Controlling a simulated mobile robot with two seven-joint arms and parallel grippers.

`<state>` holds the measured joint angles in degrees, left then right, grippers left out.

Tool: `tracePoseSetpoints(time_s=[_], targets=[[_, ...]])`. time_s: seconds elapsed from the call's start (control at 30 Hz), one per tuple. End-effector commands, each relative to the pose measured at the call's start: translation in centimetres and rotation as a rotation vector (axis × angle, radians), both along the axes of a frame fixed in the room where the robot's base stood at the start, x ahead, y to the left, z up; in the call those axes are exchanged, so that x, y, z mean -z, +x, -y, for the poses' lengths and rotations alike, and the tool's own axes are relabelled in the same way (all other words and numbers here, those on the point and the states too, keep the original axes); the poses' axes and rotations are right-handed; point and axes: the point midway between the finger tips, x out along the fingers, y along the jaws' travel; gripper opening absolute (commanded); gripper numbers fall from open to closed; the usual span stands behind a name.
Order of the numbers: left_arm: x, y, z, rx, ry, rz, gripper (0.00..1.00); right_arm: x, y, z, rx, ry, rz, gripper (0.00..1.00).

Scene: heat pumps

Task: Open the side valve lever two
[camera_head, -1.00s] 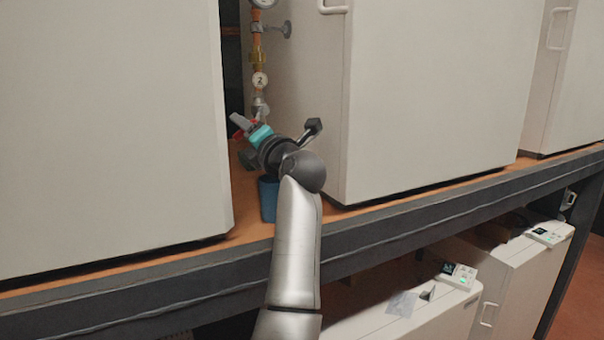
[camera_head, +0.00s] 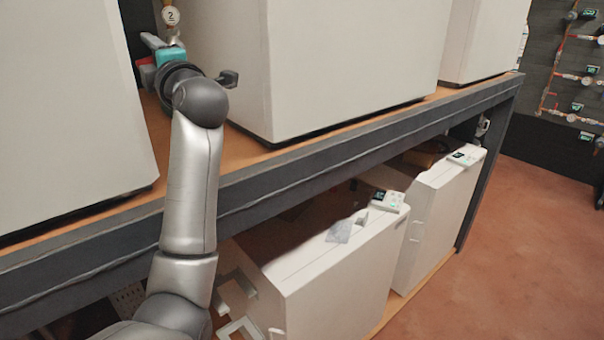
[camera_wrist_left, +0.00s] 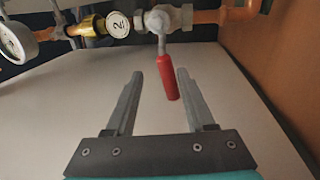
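In the left wrist view, the valve lever with a red handle (camera_wrist_left: 167,82) hangs from a valve body (camera_wrist_left: 168,18) on the pipe. A round white tag marked 2 (camera_wrist_left: 118,24) is beside that valve; the tag also shows in the head view (camera_head: 171,16). My left gripper (camera_wrist_left: 158,78) is open, with its two fingers on either side of the red handle and a gap to each. In the head view, my left gripper (camera_head: 150,48) reaches into the gap between two white cabinets, and the lever is mostly hidden there. My right gripper is not in view.
White cabinets (camera_head: 340,60) (camera_head: 65,110) stand on the shelf on both sides of my left arm. The shelf has a dark front edge (camera_head: 330,150). More white units (camera_head: 330,270) stand below. Open floor (camera_head: 530,220) lies at the right.

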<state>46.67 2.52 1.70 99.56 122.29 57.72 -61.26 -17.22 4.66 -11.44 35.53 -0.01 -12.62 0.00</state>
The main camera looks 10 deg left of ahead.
Motion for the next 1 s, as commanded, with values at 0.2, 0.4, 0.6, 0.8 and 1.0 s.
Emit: tracePoseSetpoints(time_s=[0.2, 0.4, 0.6, 0.8, 1.0], targets=[[1.0, -2.8, 3.6, 0.007, -0.003, 0.001, 0.5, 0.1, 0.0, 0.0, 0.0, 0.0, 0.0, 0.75], [1.9, -5.3, 6.6, 0.006, -0.006, 0.0, 0.5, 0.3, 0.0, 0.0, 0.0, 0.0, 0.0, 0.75], [2.7, -7.9, 9.5, 0.007, -0.008, 0.0, 0.5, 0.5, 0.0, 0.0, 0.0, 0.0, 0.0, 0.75], [2.3, -9.4, 10.2, -0.022, 0.1, 0.052, 0.5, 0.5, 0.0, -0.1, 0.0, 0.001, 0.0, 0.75], [1.4, -10.3, 10.9, -0.029, 0.267, 0.119, 0.5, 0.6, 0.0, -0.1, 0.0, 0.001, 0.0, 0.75]])
